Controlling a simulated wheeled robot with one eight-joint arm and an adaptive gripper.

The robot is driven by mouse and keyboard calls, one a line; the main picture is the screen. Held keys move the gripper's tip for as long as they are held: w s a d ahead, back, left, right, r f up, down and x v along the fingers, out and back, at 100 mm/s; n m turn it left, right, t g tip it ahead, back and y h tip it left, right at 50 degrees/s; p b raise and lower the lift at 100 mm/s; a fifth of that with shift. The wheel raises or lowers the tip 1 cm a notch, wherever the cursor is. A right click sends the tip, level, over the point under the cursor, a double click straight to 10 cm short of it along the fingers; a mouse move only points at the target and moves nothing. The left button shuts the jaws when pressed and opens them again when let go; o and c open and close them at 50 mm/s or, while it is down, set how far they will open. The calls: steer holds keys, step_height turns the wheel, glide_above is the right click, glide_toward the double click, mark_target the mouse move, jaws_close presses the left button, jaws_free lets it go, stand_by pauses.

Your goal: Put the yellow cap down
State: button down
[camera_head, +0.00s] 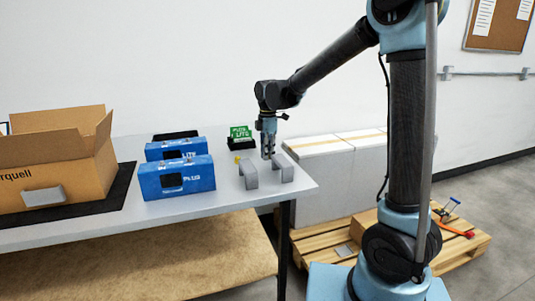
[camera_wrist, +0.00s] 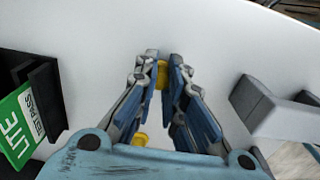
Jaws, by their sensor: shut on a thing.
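My gripper (camera_wrist: 162,80) is shut on a yellow cap (camera_wrist: 162,73), which shows between the fingertips in the wrist view. In the head view my gripper (camera_head: 268,155) is low over the right part of the table, by the grey brackets, and the held cap cannot be made out there. I cannot tell whether the cap touches the table. A second yellow piece (camera_wrist: 140,138) shows partly hidden behind the gripper's body in the wrist view. In the head view a small yellow piece (camera_head: 237,159) stands beside the left grey bracket.
Two grey brackets (camera_head: 249,175) (camera_head: 283,168) stand near the front edge of the table (camera_head: 225,205). Blue boxes (camera_head: 177,178) and an open carton (camera_head: 50,165) are to the left. A green LITE sign in a black holder (camera_head: 241,143) stands behind. White table surface is clear around the fingertips.

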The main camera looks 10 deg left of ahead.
steer(key=shift+s+f, duration=0.15)
steer(key=shift+f, duration=0.1)
steer(key=shift+s+d, duration=0.1)
steer(key=shift+s, duration=0.1)
steer(key=c, duration=1.6)
jaws_free()
steer(key=shift+s, duration=0.1)
steer(key=shift+c, duration=0.2)
steer(key=shift+w+f, duration=0.5)
steer(key=shift+w, duration=0.2)
steer(key=shift+s+r, duration=0.25)
steer(key=shift+s, duration=0.05)
